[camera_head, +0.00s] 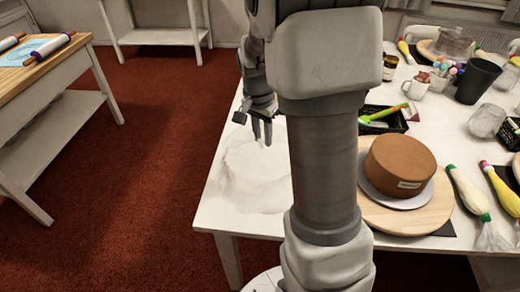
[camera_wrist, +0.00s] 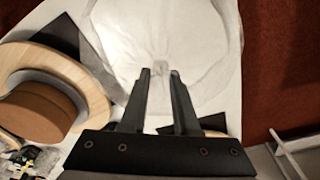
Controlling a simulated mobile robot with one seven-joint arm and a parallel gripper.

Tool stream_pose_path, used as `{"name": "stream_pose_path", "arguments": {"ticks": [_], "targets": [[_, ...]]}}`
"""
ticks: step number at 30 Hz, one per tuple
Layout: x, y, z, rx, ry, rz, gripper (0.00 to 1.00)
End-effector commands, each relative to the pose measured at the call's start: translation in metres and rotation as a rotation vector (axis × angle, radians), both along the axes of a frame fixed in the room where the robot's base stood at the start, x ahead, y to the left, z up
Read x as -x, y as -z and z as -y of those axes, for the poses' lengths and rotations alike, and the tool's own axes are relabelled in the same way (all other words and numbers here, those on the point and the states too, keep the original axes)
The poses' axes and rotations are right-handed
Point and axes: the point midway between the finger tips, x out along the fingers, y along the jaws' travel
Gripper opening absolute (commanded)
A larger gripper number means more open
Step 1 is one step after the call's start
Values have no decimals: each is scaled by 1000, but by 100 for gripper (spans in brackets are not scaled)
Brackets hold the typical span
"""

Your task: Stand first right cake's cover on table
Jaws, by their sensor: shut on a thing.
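The clear cover (camera_head: 252,178) is a see-through dome at the left end of the white table. It shows large and faint in the wrist view (camera_wrist: 205,55), with its small knob (camera_wrist: 160,67) between the fingertips. My gripper (camera_head: 262,136) points down over the top of the cover, shut on the knob; it also shows in the wrist view (camera_wrist: 160,74). I cannot tell whether the cover's rim touches the table. The brown cake (camera_head: 400,160) stands uncovered on a round wooden turntable (camera_head: 378,213), right of my arm; it also shows at left in the wrist view (camera_wrist: 35,112).
A black basket (camera_head: 384,120) with a green-handled tool is behind the cake. Piping bags (camera_head: 467,190), a dark cup (camera_head: 478,80) and another clear cover (camera_head: 487,121) crowd the right. The white table (camera_head: 222,208) ends close to the cover's left and front.

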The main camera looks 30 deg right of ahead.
Motion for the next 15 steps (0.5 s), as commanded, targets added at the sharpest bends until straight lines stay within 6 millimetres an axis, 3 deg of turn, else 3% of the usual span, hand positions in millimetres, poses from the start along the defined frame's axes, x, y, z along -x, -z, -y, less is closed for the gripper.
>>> {"name": "stream_pose_path", "arguments": {"ticks": [5, 12, 15], "targets": [[-2, 9, -7, 0, 0, -2, 0], [-2, 42, -7, 0, 0, -4, 0], [-2, 45, -7, 0, 0, 0, 0]]}}
